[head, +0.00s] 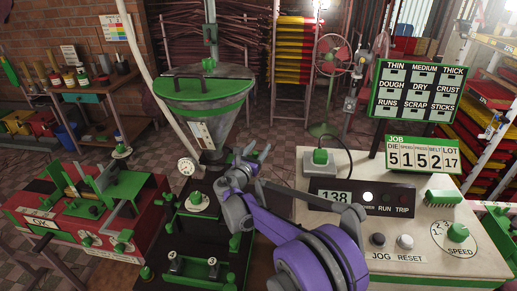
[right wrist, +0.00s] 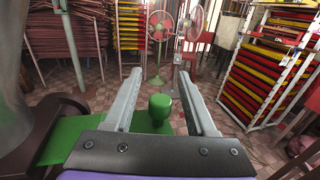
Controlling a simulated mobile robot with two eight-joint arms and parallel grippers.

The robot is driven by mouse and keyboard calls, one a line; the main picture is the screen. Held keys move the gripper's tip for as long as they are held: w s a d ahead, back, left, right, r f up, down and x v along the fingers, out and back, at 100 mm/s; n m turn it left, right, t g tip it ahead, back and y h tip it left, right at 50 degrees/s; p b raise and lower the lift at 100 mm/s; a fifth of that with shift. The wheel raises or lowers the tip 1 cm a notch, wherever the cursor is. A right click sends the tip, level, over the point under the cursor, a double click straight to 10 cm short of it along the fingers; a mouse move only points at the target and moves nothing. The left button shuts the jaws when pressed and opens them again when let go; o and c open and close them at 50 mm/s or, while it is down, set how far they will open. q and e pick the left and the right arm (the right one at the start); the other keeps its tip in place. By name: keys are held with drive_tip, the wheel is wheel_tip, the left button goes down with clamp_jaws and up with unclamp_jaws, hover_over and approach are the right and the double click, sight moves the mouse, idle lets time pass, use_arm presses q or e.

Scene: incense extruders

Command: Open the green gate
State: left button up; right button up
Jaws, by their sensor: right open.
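My right gripper (head: 257,151) is open beside the bottom of the hopper in the head view. In the right wrist view its two grey fingers (right wrist: 165,78) are spread apart. A green knob (right wrist: 160,104) stands between the fingers, with gaps visible on both sides. A flat green plate (right wrist: 72,139), which looks like the gate, runs under the gripper toward the knob; its middle is hidden by the gripper's dark front. In the head view the gate is mostly hidden behind my purple wrist. My left gripper is not in view.
The grey cone hopper (head: 206,112) with a green rim stands above, left of my gripper. A pressure gauge (head: 186,166) is beside it. A cream console (head: 430,185) with dials and a display stands to the right. A red machine (head: 50,205) is at left.

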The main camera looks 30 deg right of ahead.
drive_tip(key=v, duration=1.1)
